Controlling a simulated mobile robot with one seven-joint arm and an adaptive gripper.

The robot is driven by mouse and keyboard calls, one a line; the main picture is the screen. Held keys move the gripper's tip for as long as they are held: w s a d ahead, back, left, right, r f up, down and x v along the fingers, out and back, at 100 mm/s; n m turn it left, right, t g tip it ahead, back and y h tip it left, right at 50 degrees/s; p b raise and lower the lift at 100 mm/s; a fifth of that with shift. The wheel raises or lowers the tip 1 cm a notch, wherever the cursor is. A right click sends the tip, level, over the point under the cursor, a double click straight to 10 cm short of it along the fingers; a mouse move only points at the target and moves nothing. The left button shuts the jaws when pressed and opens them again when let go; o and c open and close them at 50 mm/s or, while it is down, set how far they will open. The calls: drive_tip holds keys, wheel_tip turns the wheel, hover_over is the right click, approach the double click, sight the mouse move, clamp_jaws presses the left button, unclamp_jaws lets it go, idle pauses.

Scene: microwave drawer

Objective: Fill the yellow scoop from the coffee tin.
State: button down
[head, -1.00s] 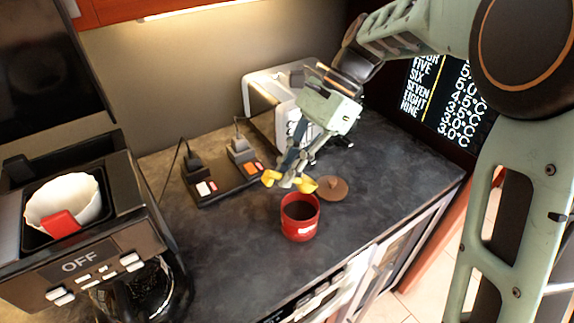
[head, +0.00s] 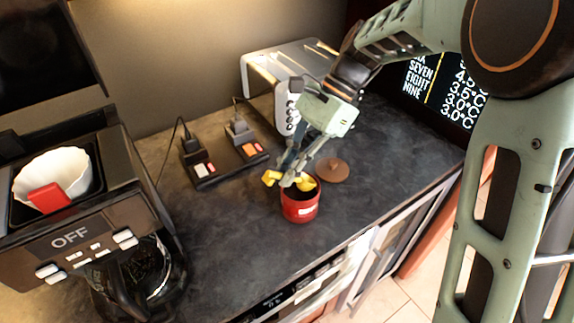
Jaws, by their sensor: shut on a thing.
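The red coffee tin (head: 300,208) stands open on the dark counter, with dark contents partly visible inside. My gripper (head: 289,180) is just above the tin's far left rim, shut on the yellow scoop (head: 305,183). One yellow part shows left of the fingers and another right of them, over the tin's mouth. The fingers hide the middle of the scoop. I cannot tell whether the scoop touches the coffee or holds any. A round brown lid (head: 333,170) lies on the counter behind and to the right of the tin.
A coffee maker (head: 70,237) marked OFF, with a white filter (head: 52,178), stands at left. A power strip (head: 225,167) with plugs lies behind the tin. A silver toaster (head: 285,75) stands at the back. The counter in front of the strip is clear.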

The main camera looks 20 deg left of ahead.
drive_tip(key=shift+f+b, duration=0.8)
drive_tip(key=shift+f, duration=1.25)
drive_tip(key=shift+s+a+f+t+h, duration=0.2)
drive_tip(key=shift+s+a+t+h, duration=0.2)
drive_tip(key=shift+s+t+h, duration=0.25)
drive_tip(key=shift+w+f+t, duration=0.1)
drive_tip(key=shift+f+t, duration=0.1)
drive_tip(key=shift+t, duration=0.25)
idle(0.8)
drive_tip(key=shift+r, duration=0.2)
drive_tip(key=shift+a+r+t+h+p, duration=0.1)
drive_tip(key=shift+r+t+h+p, duration=0.3)
drive_tip(key=shift+r+p, duration=0.5)
drive_tip(key=shift+r, duration=0.1)
